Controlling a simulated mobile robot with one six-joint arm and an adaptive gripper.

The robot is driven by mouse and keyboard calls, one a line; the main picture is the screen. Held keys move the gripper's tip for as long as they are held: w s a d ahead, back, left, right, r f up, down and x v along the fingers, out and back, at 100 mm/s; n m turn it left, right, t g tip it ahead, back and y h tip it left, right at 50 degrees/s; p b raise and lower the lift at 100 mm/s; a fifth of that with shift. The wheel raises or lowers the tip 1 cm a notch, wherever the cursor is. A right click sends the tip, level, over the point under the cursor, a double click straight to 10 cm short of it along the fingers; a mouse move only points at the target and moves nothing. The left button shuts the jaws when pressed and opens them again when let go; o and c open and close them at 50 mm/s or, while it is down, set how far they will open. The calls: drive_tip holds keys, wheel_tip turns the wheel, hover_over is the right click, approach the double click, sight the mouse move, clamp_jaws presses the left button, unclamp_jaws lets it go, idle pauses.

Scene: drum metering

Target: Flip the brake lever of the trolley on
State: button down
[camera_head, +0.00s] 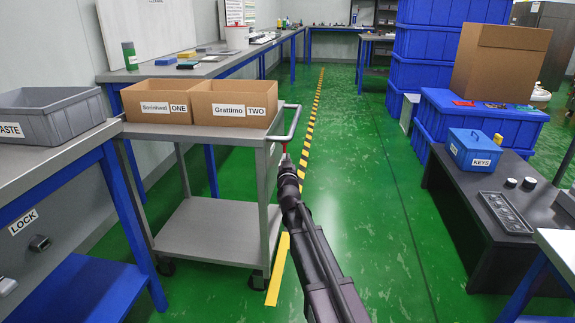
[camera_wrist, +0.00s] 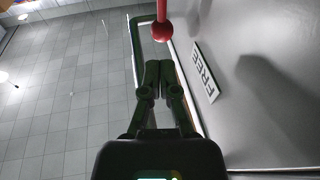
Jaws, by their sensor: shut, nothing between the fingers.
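The grey trolley (camera_head: 215,218) stands left of centre in the head view, with a handle rail (camera_head: 292,122) at its right end. The red brake lever (camera_wrist: 162,14) with a round red knob shows at the top of the wrist view. A small red part of it also shows in the head view (camera_head: 284,148), just beyond my gripper. My gripper (camera_wrist: 159,66) is shut and empty, its tips just short of the knob; whether they touch I cannot tell. A white FREE label (camera_wrist: 206,72) is on the grey panel beside the lever. The lever's far end is out of view.
Two cardboard boxes (camera_head: 157,102) (camera_head: 232,103) stand on the trolley. A workbench with a grey bin (camera_head: 52,120) is at the left. Blue crates and a dark low table (camera_head: 488,205) with a KEYS box (camera_head: 474,150) are at the right. The green floor between is clear.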

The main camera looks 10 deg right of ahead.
drive_tip(key=x, duration=0.6)
drive_tip(key=shift+p, duration=0.45)
